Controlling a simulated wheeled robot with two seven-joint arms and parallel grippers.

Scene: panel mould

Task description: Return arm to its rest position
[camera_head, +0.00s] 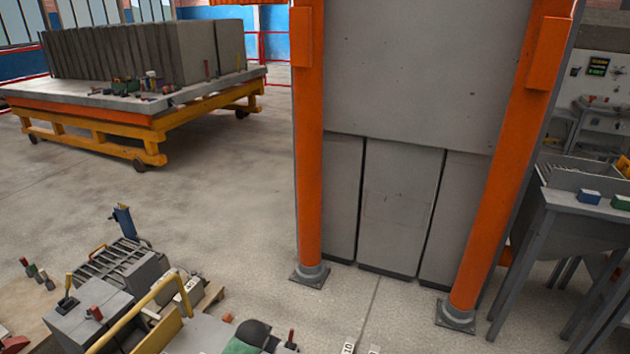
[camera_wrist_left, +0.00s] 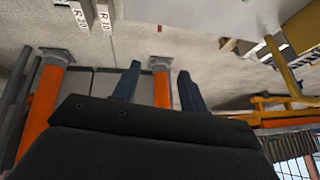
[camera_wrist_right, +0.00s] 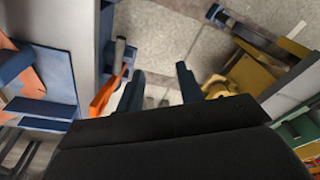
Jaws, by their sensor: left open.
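My left gripper (camera_wrist_left: 157,80) shows in the left wrist view with its two dark fingers apart and nothing between them. The concrete floor and an orange post (camera_wrist_left: 162,88) lie beyond its fingers. My right gripper (camera_wrist_right: 161,82) shows in the right wrist view, also with its fingers apart and empty, with floor beyond. Neither gripper shows in the head view. The panel mould (camera_head: 405,70) stands upright in the head view, a grey panel between two orange posts.
A grey box-like unit (camera_head: 95,318) and a yellow rail (camera_head: 140,315) are at the lower left. A yellow cart (camera_head: 95,135) carries upright grey slabs at the back left. A grey table (camera_head: 565,205) is at the right. The floor at centre left is clear.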

